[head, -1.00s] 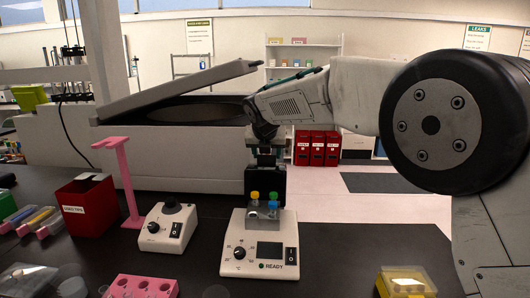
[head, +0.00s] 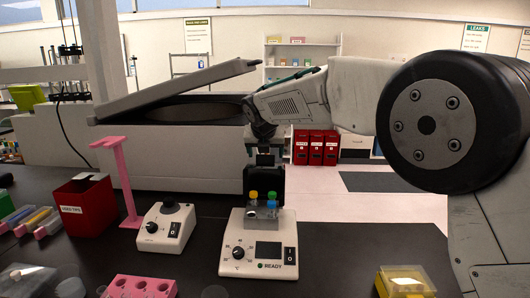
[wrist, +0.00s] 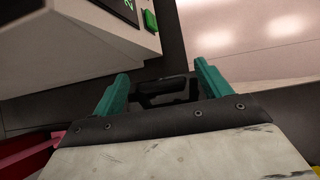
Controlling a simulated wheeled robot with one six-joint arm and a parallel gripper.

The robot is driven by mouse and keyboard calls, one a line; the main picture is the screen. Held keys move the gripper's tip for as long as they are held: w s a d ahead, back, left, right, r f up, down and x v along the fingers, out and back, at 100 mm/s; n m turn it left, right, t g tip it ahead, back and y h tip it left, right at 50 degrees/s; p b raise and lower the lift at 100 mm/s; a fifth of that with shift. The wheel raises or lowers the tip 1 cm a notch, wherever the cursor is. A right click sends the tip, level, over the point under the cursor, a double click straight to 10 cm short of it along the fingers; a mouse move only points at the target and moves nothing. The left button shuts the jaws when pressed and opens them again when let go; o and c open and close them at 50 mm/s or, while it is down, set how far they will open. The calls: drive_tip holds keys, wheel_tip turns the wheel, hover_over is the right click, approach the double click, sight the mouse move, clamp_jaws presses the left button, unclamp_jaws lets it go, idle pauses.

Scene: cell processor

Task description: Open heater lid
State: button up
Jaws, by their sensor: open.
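The heater (head: 258,244) is a white box with a dial, a dark screen and the word READY, on the dark bench. Its black lid (head: 264,186) stands raised, about upright, behind the block of colour-capped tubes (head: 263,208). My gripper (head: 264,156) is just above the lid's top edge, pointing down; its fingers are mostly hidden in the head view. In the wrist view, the two teal fingers (wrist: 160,95) are spread wide apart. A black part (wrist: 165,91) shows between them; I cannot tell whether they touch it.
A smaller white device (head: 167,227) with a dark round top stands left of the heater. A pink stand (head: 124,180) and a red bin (head: 86,205) are farther left. A large grey machine with a tilted lid (head: 180,92) stands behind. A pink rack (head: 140,287) and a yellow box (head: 405,281) are in front.

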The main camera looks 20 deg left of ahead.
drive_tip(key=v, duration=0.7)
drive_tip(key=shift+s+r, duration=0.2)
drive_tip(key=shift+r, duration=0.1)
drive_tip(key=shift+s+d+f+m, duration=0.1)
drive_tip(key=shift+f+m, duration=0.05)
drive_tip(key=shift+m, duration=1.05)
drive_tip(key=s+d+f+m+g+h, duration=0.1)
drive_tip(key=s+d+f+m+g, duration=0.15)
drive_tip(key=f+m, duration=0.25)
drive_tip(key=s+d+f+m+g+h, duration=0.1)
drive_tip(key=s+d+m+g, duration=0.1)
drive_tip(key=s+d+m, duration=1.1)
drive_tip(key=s+d+m+g+h, duration=0.15)
drive_tip(key=s+d+m, duration=0.7)
drive_tip(key=d, duration=0.85)
drive_tip(key=s+d+f+m+y, duration=0.1)
drive_tip(key=s+d+m, duration=0.3)
drive_tip(key=s+d, duration=0.3)
drive_tip(key=s+d+f+m+y, duration=0.1)
drive_tip(key=s+d+m, duration=0.4)
drive_tip(key=s, duration=0.7)
drive_tip(key=shift+s+d+f, duration=0.25)
drive_tip(key=shift+d+f, duration=0.3)
drive_tip(key=shift+d, duration=0.5)
